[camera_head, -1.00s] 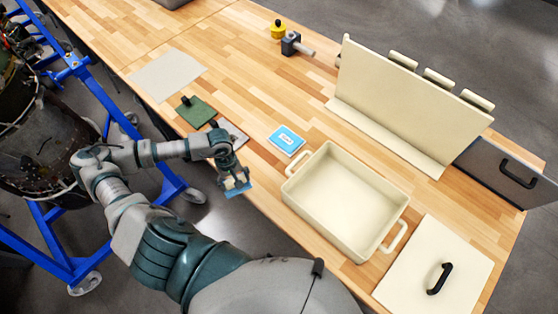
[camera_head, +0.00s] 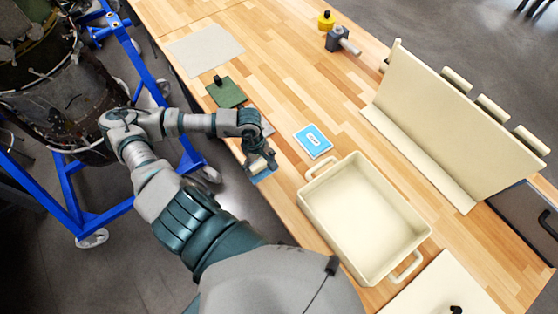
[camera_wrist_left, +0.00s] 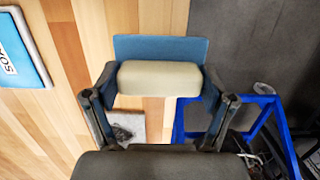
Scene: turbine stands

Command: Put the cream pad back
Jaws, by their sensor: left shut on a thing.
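My left gripper (camera_head: 261,164) is shut on the cream pad (camera_wrist_left: 158,79), a cream block with a flat blue plate (camera_wrist_left: 160,47) against its far side. In the left wrist view the block sits between the two fingers. In the head view the blue plate (camera_head: 264,174) shows below the fingers, by the table's near edge. Whether it touches the table I cannot tell. A grey flat piece (camera_wrist_left: 130,124) lies on the table beyond the gripper, partly hidden by the arm in the head view. My right gripper is out of view.
A green pad with a black knob (camera_head: 226,93) and a pale sheet (camera_head: 205,51) lie farther left. A blue card (camera_head: 313,141) and an open cream bin (camera_head: 338,234) stand to the right. A cream rack (camera_head: 455,115) is behind. A blue stand (camera_head: 75,190) is left of the table.

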